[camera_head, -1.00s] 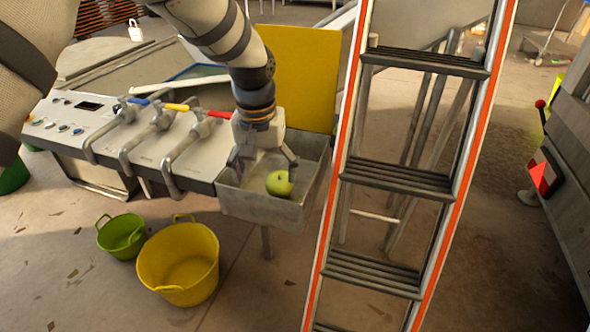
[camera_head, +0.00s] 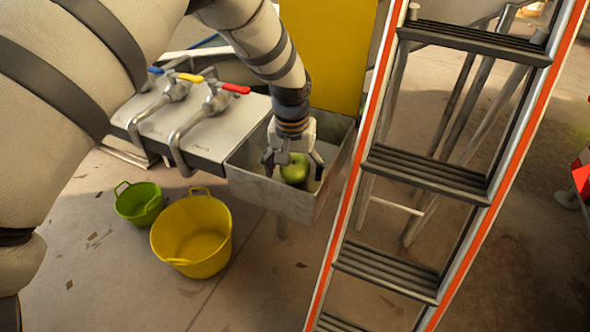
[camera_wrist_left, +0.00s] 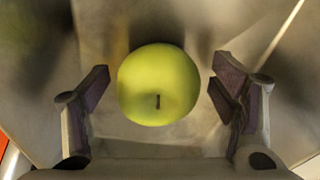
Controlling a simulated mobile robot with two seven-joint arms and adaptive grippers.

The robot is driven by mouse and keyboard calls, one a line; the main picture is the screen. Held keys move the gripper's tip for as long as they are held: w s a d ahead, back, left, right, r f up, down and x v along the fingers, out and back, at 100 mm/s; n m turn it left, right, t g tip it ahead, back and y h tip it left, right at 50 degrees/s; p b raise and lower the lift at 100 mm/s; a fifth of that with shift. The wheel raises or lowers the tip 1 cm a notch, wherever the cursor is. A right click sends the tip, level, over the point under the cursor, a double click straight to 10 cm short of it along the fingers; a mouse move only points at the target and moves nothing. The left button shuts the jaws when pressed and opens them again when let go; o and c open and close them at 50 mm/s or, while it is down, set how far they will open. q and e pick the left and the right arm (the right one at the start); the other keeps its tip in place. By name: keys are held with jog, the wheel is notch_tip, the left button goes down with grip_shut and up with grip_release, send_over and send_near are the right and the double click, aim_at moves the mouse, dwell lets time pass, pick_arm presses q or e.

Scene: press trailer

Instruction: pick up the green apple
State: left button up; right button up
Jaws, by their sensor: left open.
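The green apple (camera_head: 295,170) lies in a grey metal tray (camera_head: 270,196) beside the control panel. In the left wrist view the apple (camera_wrist_left: 158,84) is centred between the two fingers, stem facing the camera, with a gap on each side. My left gripper (camera_head: 293,165) is open and reaches down into the tray around the apple; it also shows in the left wrist view (camera_wrist_left: 160,92). The fingers partly hide the apple in the head view. My right gripper is not in view.
An orange-edged ladder (camera_head: 425,172) stands close to the right of the tray. A yellow panel (camera_head: 330,50) rises behind it. A yellow tub (camera_head: 192,238) and a green bucket (camera_head: 138,203) stand on the floor at the left.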

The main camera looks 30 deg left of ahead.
pick_arm(q)
jog(key=shift+r, duration=0.1)
jog(key=c, duration=1.3)
